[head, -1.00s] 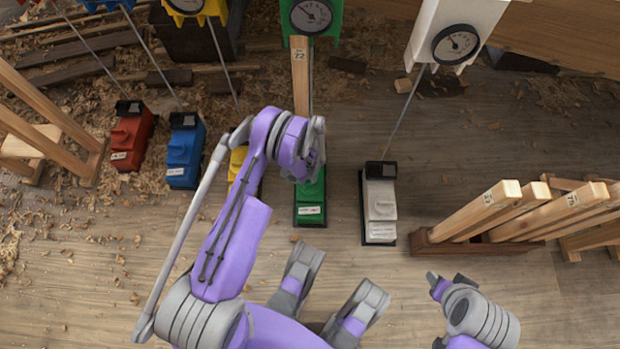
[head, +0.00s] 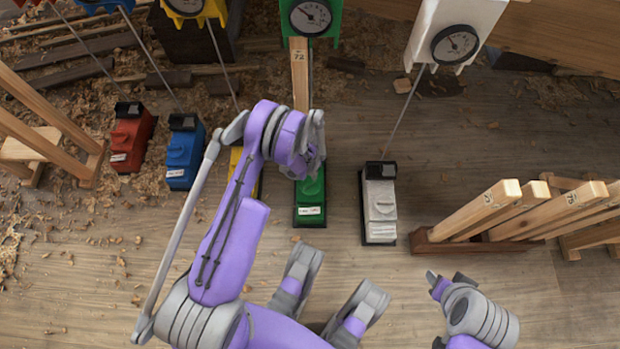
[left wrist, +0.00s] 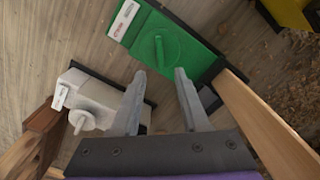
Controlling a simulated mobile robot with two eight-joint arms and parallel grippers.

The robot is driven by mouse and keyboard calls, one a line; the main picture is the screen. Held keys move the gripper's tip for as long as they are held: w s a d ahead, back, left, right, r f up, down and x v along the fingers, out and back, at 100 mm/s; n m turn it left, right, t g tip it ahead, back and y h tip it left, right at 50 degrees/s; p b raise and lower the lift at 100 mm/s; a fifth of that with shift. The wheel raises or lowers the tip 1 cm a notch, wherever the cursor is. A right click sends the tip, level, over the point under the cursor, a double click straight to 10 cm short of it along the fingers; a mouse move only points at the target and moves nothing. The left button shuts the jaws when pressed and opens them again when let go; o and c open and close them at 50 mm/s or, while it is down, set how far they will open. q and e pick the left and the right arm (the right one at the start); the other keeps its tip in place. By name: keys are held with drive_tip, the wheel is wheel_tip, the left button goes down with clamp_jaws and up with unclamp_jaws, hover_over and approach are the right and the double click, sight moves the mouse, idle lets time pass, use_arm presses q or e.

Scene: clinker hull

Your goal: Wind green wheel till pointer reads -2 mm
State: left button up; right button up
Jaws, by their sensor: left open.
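The green box (head: 310,213) stands on the floor below the green gauge housing (head: 335,22), partly hidden by my left arm. In the left wrist view the box's top (left wrist: 195,60) carries a round green wheel (left wrist: 176,45) with a raised peg. My left gripper (left wrist: 160,74) is open, its two fingertips apart just short of the wheel, with nothing between them. In the head view my left gripper (head: 312,168) is over the far part of the green box. The dial (head: 310,17) has a pointer, but its reading is too small to tell. My right gripper (head: 438,286) is low at right, away from the boxes.
A white box (head: 380,212) stands just right of the green one. Yellow, blue (head: 185,155) and red (head: 131,140) boxes stand left. A wooden post (head: 300,75) labelled 72 rises behind the green box. Wooden timbers (head: 485,210) lean at right.

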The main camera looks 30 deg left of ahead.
sight(310, 182)
use_arm(q)
wheel_tip(310, 182, down, 9)
drive_tip(key=shift+f+b, duration=0.15)
drive_tip(key=shift+b, duration=0.95)
drive_tip(key=shift+c, duration=0.3)
clamp_jaws()
